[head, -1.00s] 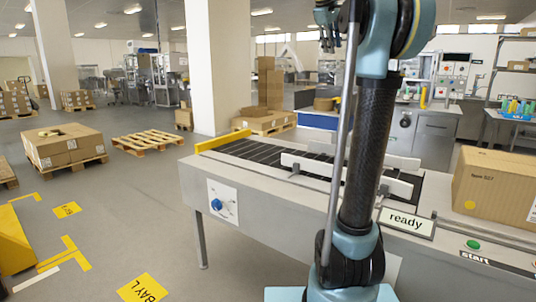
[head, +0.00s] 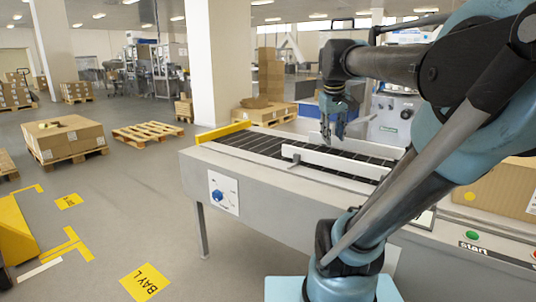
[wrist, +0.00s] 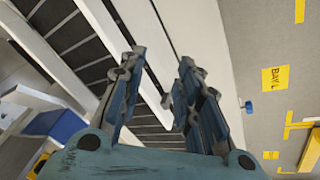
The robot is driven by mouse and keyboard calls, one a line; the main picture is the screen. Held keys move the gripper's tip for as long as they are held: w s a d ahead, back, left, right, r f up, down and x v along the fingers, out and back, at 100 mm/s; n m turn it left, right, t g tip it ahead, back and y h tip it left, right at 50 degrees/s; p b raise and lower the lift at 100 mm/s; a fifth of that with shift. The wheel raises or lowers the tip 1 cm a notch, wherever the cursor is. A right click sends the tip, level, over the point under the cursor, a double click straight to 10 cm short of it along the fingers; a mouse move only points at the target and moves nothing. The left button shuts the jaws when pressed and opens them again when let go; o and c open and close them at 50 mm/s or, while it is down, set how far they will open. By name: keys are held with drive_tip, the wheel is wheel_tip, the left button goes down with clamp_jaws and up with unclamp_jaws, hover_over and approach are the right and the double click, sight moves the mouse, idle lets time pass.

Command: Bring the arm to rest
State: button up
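My arm reaches up and bends over the conveyor in the head view. My gripper (head: 335,127) hangs above the conveyor belt (head: 262,148), near the white guide rail (head: 330,158). In the wrist view my gripper (wrist: 157,84) has its two blue fingers apart, with nothing between them. The belt (wrist: 70,30) and a pale rail lie below the fingers there. The gripper appears clear of both.
A cardboard box (head: 495,190) stands at the right, partly behind my arm. A green button (head: 473,236) and a blue knob (head: 218,195) are on the machine. A yellow bar (head: 222,131) crosses the belt's far end. Open floor lies left, with pallets beyond.

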drive_tip(key=s+a+f+m, duration=0.1)
drive_tip(key=s+f, duration=0.6)
drive_tip(key=f, duration=0.5)
drive_tip(key=s+a+f+m+g+y, duration=0.1)
drive_tip(key=s+f, duration=0.7)
drive_tip(key=f, duration=0.4)
drive_tip(key=shift+s+a+m, duration=0.2)
drive_tip(key=shift+a+m, duration=0.2)
drive_tip(key=shift+w+f, duration=0.2)
drive_tip(key=shift+w, duration=0.3)
drive_tip(key=shift+o, duration=0.3)
drive_tip(key=shift+s+a, duration=0.1)
